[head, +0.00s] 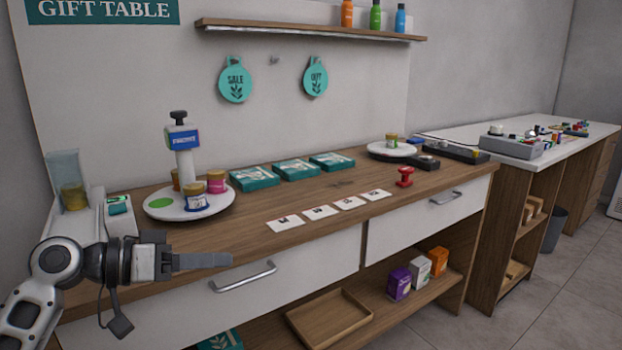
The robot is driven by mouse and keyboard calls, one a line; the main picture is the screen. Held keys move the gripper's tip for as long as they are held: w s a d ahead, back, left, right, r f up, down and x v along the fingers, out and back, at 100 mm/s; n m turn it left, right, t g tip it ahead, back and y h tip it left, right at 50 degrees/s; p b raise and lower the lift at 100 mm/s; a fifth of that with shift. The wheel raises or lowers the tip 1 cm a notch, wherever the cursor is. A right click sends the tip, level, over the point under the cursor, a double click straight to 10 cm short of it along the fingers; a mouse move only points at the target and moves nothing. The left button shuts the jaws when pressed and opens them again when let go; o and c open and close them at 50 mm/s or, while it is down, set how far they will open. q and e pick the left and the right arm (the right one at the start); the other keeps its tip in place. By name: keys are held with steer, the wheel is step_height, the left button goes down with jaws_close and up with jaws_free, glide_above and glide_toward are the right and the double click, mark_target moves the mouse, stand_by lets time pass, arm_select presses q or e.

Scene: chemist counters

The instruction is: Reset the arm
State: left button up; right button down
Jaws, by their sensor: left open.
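My left gripper (205,261) comes in from the left in the head view. It points to the right, in front of the near edge of the wooden counter (345,215) and above the left drawer handle (243,277). I see its fingers edge-on, and nothing shows between them. It is open. My right gripper is not in view.
On the counter stand a white round tray (225,204) with jars, teal boxes (297,169), white cards (321,212) and a red stamp (404,177). An open shelf below holds a wooden tray (330,318) and small boxes (398,284).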

arm_select(q)
steer(key=s+d+f+n+t+y+p, duration=0.1)
steer(key=s+f+y, duration=0.1)
steer(key=f, duration=0.4)
steer(key=s+d+f+n+t+y+p, duration=0.1)
steer(key=f+n+y, duration=0.1)
steer(key=f, duration=0.5)
steer(key=s+f+t+y+p, duration=0.1)
steer(key=s+f+y, duration=0.2)
steer(key=s, duration=0.6)
steer(key=s+f+n+y+p, duration=0.1)
steer(key=s+f+y, duration=0.2)
steer(key=s+f, duration=0.4)
steer(key=shift+s+d+t+p, duration=0.15)
steer(key=shift+s+t+p, duration=0.25)
steer(key=shift+s, duration=0.75)
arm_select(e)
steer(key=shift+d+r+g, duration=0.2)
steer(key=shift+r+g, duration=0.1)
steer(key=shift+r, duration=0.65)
